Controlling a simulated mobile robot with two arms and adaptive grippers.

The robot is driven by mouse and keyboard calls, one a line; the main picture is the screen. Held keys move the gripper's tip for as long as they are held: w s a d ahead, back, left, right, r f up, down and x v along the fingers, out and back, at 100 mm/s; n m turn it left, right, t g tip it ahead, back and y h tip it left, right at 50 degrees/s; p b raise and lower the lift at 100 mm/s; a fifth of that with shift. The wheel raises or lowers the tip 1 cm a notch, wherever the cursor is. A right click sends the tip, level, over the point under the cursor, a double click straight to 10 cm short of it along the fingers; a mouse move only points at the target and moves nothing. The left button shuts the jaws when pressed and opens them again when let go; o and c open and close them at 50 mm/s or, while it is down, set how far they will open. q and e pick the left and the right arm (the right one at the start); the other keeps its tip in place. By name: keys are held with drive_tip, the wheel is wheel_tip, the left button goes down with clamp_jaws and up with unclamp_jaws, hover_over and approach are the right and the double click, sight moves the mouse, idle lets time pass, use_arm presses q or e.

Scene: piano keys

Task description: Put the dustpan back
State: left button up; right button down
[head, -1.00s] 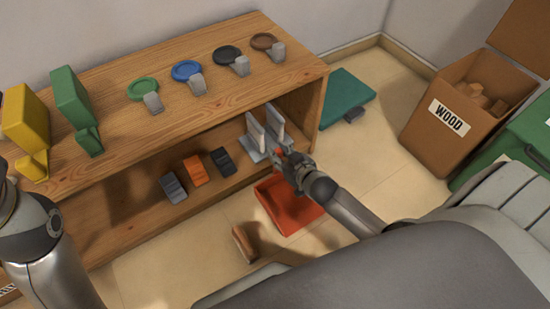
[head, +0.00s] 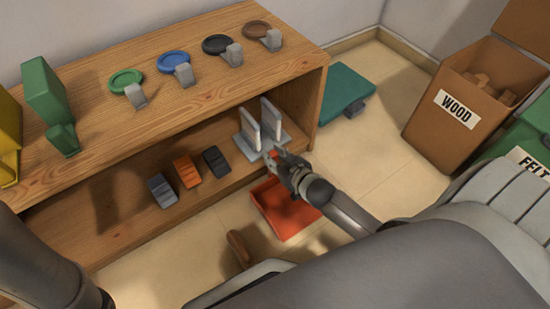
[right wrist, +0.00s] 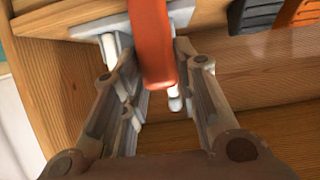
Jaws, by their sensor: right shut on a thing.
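The orange-red dustpan (head: 283,209) shows in the head view just in front of the shelf unit's right end, with its pan below my right gripper (head: 275,160). I cannot tell whether the pan touches the floor. In the right wrist view the orange handle (right wrist: 151,45) runs between the fingers of my right gripper (right wrist: 158,75), which is shut on it. A pale holder with two upright plates (head: 250,127) stands on the lower shelf, right by the gripper. The handle's upper part overlaps the holder in the wrist view. My left gripper is out of view.
Grey, orange (head: 187,171) and dark blocks sit left of the holder. A brown wooden piece (head: 239,247) is on the floor. A teal flat pan (head: 345,90) and a WOOD bin (head: 430,125) stand right.

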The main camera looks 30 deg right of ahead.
drive_tip(key=c, duration=1.1)
unclamp_jaws()
drive_tip(key=shift+f, duration=0.1)
